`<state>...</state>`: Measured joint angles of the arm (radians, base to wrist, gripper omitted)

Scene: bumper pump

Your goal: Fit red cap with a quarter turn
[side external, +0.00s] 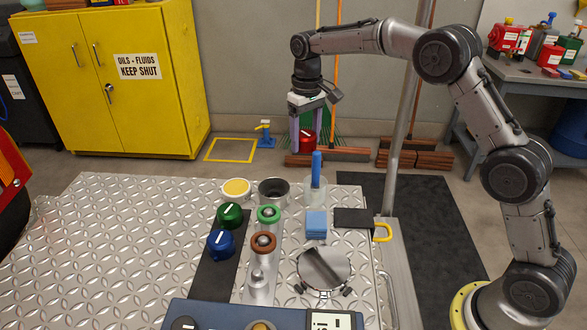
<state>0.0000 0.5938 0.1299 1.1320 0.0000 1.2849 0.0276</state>
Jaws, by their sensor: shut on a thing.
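My gripper (305,147) is shut on the red cap (307,136), which has a pale mark on it. It holds the cap in the air, appearing above the far side of the metal plate table and clear of everything on it. On the table, a filler neck with a red-brown rim (263,240) and a grey ball-like top stands upright in front of a similar neck with a green rim (268,213). A green cap (230,213) and a blue cap (220,244) sit left of them on a dark strip (205,284).
Behind the necks stand a yellow-topped tin (237,186), a dark cup (273,190) and a clear jar with a blue-handled tool (317,163). A blue sponge (316,224) and a round metal part (324,268) lie right. The table's left side (110,250) is bare.

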